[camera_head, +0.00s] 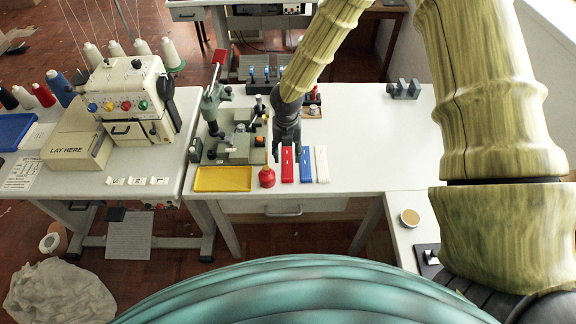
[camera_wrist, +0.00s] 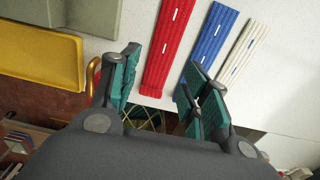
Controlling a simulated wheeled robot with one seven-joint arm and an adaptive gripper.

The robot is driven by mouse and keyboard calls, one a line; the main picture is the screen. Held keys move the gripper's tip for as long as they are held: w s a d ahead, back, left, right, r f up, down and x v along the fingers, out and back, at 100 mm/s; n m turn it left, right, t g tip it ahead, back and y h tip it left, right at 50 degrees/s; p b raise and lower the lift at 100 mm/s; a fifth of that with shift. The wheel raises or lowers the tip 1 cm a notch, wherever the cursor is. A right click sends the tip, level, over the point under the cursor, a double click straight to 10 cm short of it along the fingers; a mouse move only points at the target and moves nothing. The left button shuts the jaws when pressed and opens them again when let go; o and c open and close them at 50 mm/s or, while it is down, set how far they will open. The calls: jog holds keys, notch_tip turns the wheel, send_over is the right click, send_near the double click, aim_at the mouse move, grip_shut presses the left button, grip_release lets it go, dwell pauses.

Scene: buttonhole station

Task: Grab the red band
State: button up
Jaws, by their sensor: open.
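The red band (camera_head: 287,164) lies flat on the white table, leftmost of three parallel bands. It also shows in the wrist view (camera_wrist: 168,45), a long ribbed strip with small white marks. The blue band (camera_head: 305,164) lies just to its right. My gripper (camera_head: 280,150) is over the table by the bands' far end in the head view. In the wrist view my gripper (camera_wrist: 162,85) is open and empty, with teal pads apart. The red band's lower end shows between the fingers; the right finger overlaps the blue band. I cannot tell the height above the table.
The white band (camera_head: 321,164) lies right of the blue one. A green-grey machine (camera_head: 240,145) stands behind the tray. A grey metal block (camera_head: 404,89) is at the back right; the table's right side is clear.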

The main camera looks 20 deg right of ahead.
aim_at(288, 166)
jog(key=shift+s+f+p, duration=0.1)
jog(key=shift+f+p, duration=1.05)
jog(key=shift+f, duration=1.5)
jog(key=c, duration=0.5)
